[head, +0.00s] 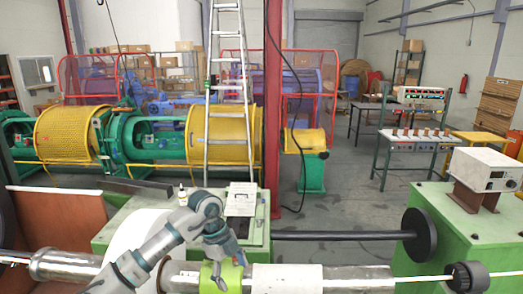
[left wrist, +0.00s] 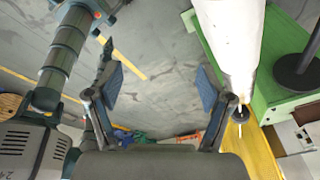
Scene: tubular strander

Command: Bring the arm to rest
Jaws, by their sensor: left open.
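My left arm reaches in from the bottom left of the head view and bends down at the wrist. Its gripper (head: 229,268) is in front of the grey and white horizontal tube, over a yellow-green collar; I cannot tell from this view whether it touches. In the left wrist view, the gripper (left wrist: 158,88) is open, with its two blue-padded fingers wide apart. Nothing is between them, and the grey floor shows beyond. My right gripper is not clearly visible.
A pale tube (left wrist: 238,45) runs close beside the right finger. A green cabinet (head: 448,235) and black disc (head: 419,235) stand at the right. A red post (head: 273,100) and a ladder (head: 228,80) rise behind the arm. Open floor (head: 345,190) lies right of centre.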

